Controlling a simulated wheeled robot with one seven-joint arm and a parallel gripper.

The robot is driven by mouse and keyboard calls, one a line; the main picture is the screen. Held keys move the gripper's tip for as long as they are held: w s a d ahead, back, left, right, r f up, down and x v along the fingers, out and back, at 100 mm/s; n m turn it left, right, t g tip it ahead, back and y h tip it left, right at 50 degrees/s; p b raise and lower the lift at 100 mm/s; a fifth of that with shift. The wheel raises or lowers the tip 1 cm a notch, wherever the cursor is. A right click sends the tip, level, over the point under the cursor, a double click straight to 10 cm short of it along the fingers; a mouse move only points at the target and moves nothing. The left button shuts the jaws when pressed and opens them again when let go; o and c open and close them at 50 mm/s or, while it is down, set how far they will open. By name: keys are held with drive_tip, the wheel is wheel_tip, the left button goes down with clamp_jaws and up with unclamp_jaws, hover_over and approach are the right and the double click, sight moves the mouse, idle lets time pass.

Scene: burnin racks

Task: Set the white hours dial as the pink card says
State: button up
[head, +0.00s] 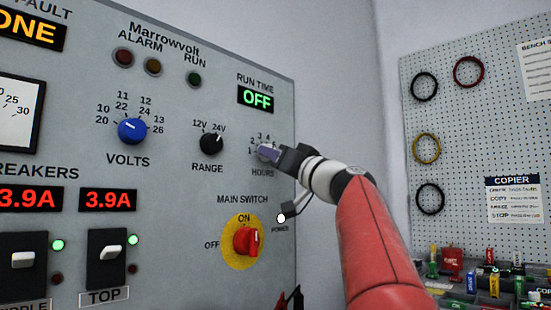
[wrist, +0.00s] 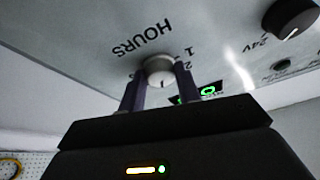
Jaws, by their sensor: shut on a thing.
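The white hours dial (wrist: 160,72) sits on the grey panel, between the two fingers of my gripper (wrist: 160,90) in the wrist view. The fingers are shut on its sides. No pink card is in view.
The black range knob (head: 211,144) is left of my gripper, and the blue volts knob (head: 132,130) further left. The red main switch (head: 246,241) is below. The run time display (head: 256,98) reads OFF. A pegboard (head: 470,130) with cable loops stands at right.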

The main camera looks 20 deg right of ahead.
drive_tip(key=shift+s+a+r+m+h+p, duration=0.15)
drive_tip(key=shift+m+h, duration=0.5)
drive_tip(key=shift+m, duration=0.65)
drive_tip(key=shift+w+a+f+m+h+p, duration=0.15)
drive_tip(key=shift+m+h, duration=0.45)
drive_tip(key=shift+m, duration=0.7)
drive_tip(key=shift+s+r+m+h+p, duration=0.15)
drive_tip(key=shift+m+h, duration=0.5)
drive_tip(key=shift+m, duration=0.95)
drive_tip(key=o, duration=1)
drive_tip(key=b+v, duration=0.3)
drive_tip(key=v, duration=0.4)
drive_tip(key=shift+s+f, duration=0.3)
drive_tip(key=shift+s, duration=0.05)
